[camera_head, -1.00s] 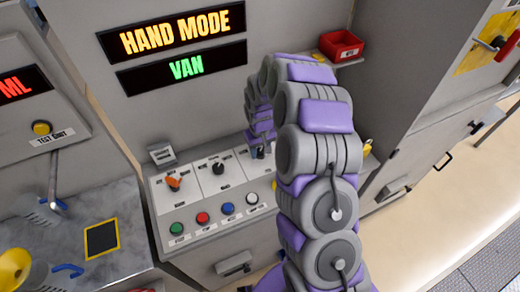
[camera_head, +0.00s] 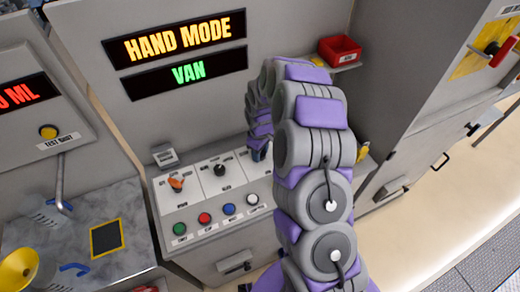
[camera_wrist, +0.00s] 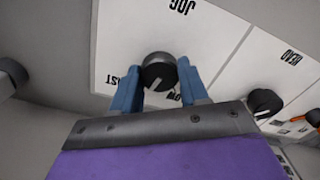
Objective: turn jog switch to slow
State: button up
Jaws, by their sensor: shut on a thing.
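The jog switch (camera_wrist: 158,72) is a round black knob with a pale pointer mark on a white panel marked JOG. In the wrist view it sits between the two blue fingers of my gripper (camera_wrist: 157,84), which are shut on it. Its mark is at the lower part of the knob, in the picture. A partly hidden label ending in "AST" is at left, and one ending in "OW" shows just below the knob.
The control panel (camera_head: 192,212) also carries an orange switch (camera_head: 176,184), a black switch (camera_head: 219,170) and several coloured buttons. Displays (camera_head: 176,41) above read HAND MODE and VAN. A red bin (camera_head: 340,48) stands on a shelf at the back right.

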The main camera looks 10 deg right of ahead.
jog(key=n+p, duration=0.1)
jog(key=n, duration=0.5)
jog(key=shift+r+p, duration=0.1)
jog(key=shift+p, duration=0.2)
jog(key=n, duration=0.5)
jog(key=shift+w+n, duration=0.15)
jog(key=shift+n, duration=0.25)
jog(key=o, duration=1)
jog(key=shift+o, duration=0.2)
notch_tip(320, 180, up, 17)
jog(key=p, duration=0.1)
jog(key=shift+r, duration=0.15)
